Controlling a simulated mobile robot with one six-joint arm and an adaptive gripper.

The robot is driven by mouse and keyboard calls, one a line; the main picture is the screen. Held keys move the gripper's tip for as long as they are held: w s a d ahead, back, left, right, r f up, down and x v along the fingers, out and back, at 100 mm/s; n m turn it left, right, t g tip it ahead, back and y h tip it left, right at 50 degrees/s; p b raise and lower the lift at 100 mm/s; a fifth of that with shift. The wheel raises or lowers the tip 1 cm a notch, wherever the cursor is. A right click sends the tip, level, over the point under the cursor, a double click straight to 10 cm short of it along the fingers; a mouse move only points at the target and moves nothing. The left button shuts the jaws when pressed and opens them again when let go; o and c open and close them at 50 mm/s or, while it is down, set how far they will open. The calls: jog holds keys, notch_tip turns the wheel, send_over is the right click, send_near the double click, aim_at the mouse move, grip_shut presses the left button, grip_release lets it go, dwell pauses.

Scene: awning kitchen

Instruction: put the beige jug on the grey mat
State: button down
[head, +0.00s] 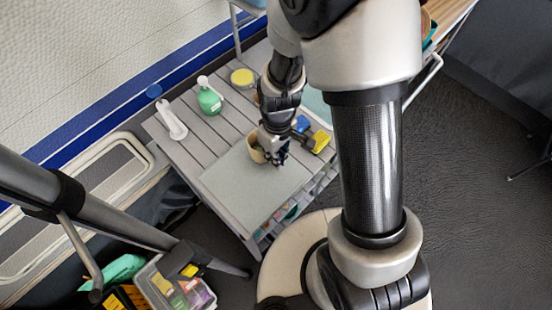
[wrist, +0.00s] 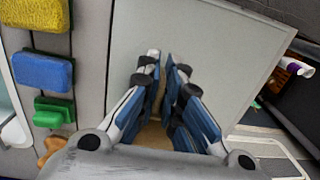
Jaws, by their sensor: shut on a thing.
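The beige jug (head: 256,151) is at the grey mat's upper right part in the head view, partly hidden by my gripper. In the wrist view only a tan strip of the jug (wrist: 154,133) shows between and below the fingers. My gripper (head: 280,157) is shut on the jug; its fingers also show in the wrist view (wrist: 163,65). The grey mat (head: 240,193) lies flat on the slatted table and fills the middle of the wrist view (wrist: 200,40). The jug appears over the mat; I cannot tell whether it touches it.
The mat's left part is clear.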

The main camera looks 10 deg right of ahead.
jog(key=shift+f, duration=0.7)
jog(key=shift+f, duration=0.1)
jog(key=c, duration=1.8)
grip_release()
jog(key=shift+o, duration=0.2)
jog(key=s+d+r+m+t+p, duration=0.1)
jog(key=s+d+r+m+p, duration=0.1)
jog(key=r, duration=1.1)
jog(key=s+d+r+m+t+p, duration=0.1)
jog(key=d+r+t+p, duration=0.1)
jog(key=r, duration=1.1)
jog(key=s+d+r+m+t, duration=0.2)
jog(key=s+r+m, duration=0.2)
jog(key=s+r, duration=0.2)
jog(key=s, duration=0.2)
jog(key=shift+s+d+r, duration=0.2)
jog(key=shift+s+r, duration=0.15)
jog(key=shift+f, duration=0.1)
